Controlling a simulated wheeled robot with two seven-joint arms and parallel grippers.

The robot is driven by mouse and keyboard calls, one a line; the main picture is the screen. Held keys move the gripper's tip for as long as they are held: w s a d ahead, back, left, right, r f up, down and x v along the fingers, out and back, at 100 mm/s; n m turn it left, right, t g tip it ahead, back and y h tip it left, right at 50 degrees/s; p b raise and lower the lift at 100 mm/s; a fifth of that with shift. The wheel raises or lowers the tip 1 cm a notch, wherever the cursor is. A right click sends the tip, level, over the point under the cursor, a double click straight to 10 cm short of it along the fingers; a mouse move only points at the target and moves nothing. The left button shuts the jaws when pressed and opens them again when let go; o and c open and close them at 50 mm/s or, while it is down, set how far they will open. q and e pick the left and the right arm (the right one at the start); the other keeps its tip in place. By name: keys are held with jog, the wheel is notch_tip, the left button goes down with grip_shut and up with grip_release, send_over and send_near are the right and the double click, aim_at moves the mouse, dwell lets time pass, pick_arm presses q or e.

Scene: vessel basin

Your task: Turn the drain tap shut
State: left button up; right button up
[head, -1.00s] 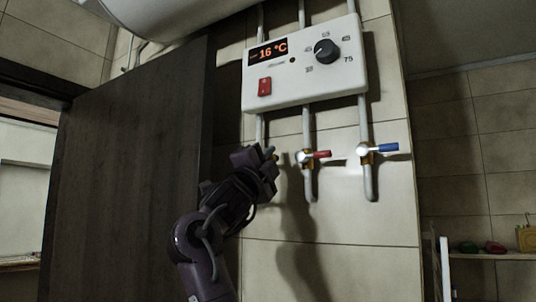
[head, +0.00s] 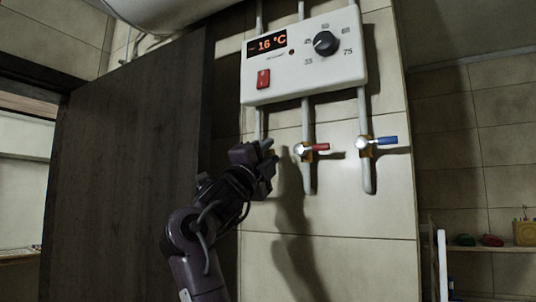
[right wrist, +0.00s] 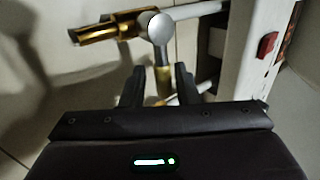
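The drain tap is on the leftmost pipe under the heater box; in the head view my right gripper (head: 268,160) mostly covers it. In the right wrist view the tap (right wrist: 160,28) shows a round silver hub, and its yellowish lever (right wrist: 163,80) reaches down between my fingers. A brass body (right wrist: 110,32) sits behind the hub on a pale pipe. My right gripper (right wrist: 160,88) is open, one finger on each side of the lever, with a small gap visible on both sides. Contact deeper between the fingers cannot be seen. My left gripper is not in view.
The white heater box (head: 300,85) hangs above, reading 16 °C, with a red switch (head: 263,79) and a dial (head: 326,43). A red-handled tap (head: 312,149) and a blue-handled tap (head: 377,142) stand close to the right. A dark door panel (head: 125,170) is at left.

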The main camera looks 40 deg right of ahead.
jog(key=shift+r, duration=0.1)
jog(key=b+v, duration=0.3)
jog(key=v, duration=0.4)
jog(key=shift+s+a+f+b, duration=0.15)
jog(key=shift+a+f+b, duration=0.15)
jog(key=shift+b, duration=0.1)
